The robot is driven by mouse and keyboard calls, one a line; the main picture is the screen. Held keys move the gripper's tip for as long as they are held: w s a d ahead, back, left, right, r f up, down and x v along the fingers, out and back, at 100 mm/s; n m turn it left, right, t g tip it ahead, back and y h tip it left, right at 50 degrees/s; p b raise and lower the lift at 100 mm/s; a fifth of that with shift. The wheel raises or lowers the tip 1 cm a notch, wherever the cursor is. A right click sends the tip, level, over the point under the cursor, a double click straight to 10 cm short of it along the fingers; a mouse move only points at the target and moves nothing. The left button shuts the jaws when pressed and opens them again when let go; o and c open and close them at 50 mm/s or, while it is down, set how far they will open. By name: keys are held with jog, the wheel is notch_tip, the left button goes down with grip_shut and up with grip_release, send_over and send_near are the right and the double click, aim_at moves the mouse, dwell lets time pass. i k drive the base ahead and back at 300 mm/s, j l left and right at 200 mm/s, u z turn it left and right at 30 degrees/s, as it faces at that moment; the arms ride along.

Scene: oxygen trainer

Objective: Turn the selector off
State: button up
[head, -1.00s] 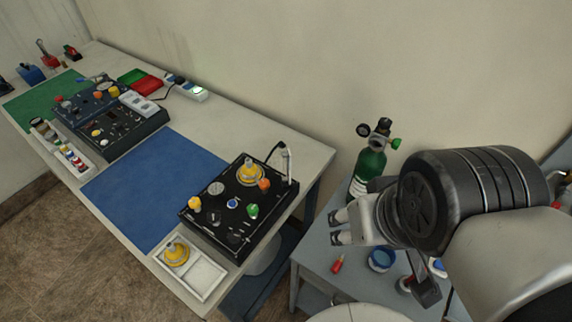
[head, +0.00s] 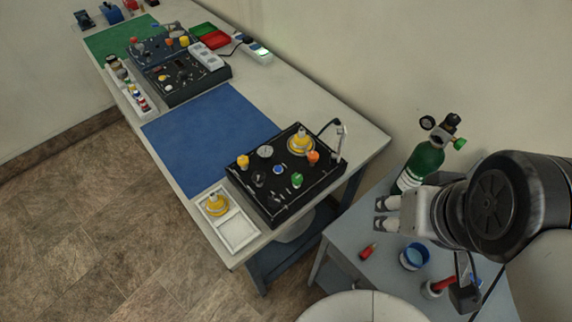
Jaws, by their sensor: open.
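A black control panel (head: 285,212) lies on the near end of the long bench. On it are a yellow knob (head: 243,161), a blue button (head: 278,169), a green knob (head: 297,180), an orange knob (head: 314,157), a yellow conical piece (head: 300,141) and a dark knob (head: 258,180). I cannot tell for sure which control is the selector or how it is set. My gripper (head: 381,213) is open and empty, to the right of the panel and apart from it, in front of the grey side table.
A green gas cylinder (head: 421,162) stands behind my gripper. The side table (head: 343,243) holds a blue cup (head: 414,257) and a small red item (head: 368,251). A white tray (head: 238,231) sits by the panel. A blue mat (head: 210,135) is clear.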

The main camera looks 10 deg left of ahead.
aim_at(273, 202)
jog(key=u, duration=1.05)
